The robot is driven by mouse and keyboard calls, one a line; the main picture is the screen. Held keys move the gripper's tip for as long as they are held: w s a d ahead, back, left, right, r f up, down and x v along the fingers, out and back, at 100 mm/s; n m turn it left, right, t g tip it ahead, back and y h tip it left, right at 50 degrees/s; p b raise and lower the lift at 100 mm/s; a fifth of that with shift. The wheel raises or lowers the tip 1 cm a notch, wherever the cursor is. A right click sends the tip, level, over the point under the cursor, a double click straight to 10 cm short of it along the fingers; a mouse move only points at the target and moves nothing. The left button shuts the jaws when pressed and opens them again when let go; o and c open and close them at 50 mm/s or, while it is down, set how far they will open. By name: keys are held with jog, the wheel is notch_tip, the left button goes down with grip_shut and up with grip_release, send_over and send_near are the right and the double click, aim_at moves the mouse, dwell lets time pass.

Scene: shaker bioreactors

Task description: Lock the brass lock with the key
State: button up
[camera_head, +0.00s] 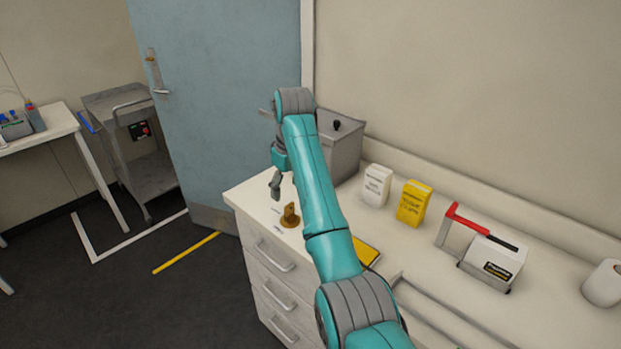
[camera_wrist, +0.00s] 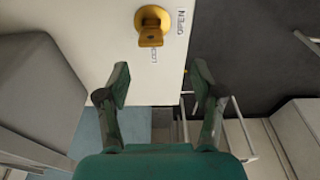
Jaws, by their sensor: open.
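The brass lock (camera_head: 290,220) sits on the white counter near its left front edge, with an upright brass key piece (camera_head: 290,209) standing in it. In the wrist view the round brass lock (camera_wrist: 143,22) shows at the top, with the key (camera_wrist: 151,39) on it. My gripper (camera_head: 276,186) is above the counter, behind and apart from the lock. In the wrist view my gripper (camera_wrist: 160,80) has its two fingers spread, with nothing between them.
A grey metal box (camera_head: 343,148) stands behind my arm. A white carton (camera_head: 376,186), a yellow carton (camera_head: 413,203) and a red-handled device (camera_head: 491,264) stand to the right. A yellow flat item (camera_head: 366,251) lies beside my arm. Drawers (camera_head: 274,257) are below the counter's front edge.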

aim_at(289, 204)
jog(key=f, duration=0.3)
jog(key=w+f, duration=0.1)
jog(key=f, duration=0.6)
jog(key=shift+w+f, duration=0.1)
jog(key=shift+w, duration=0.25)
grip_shut()
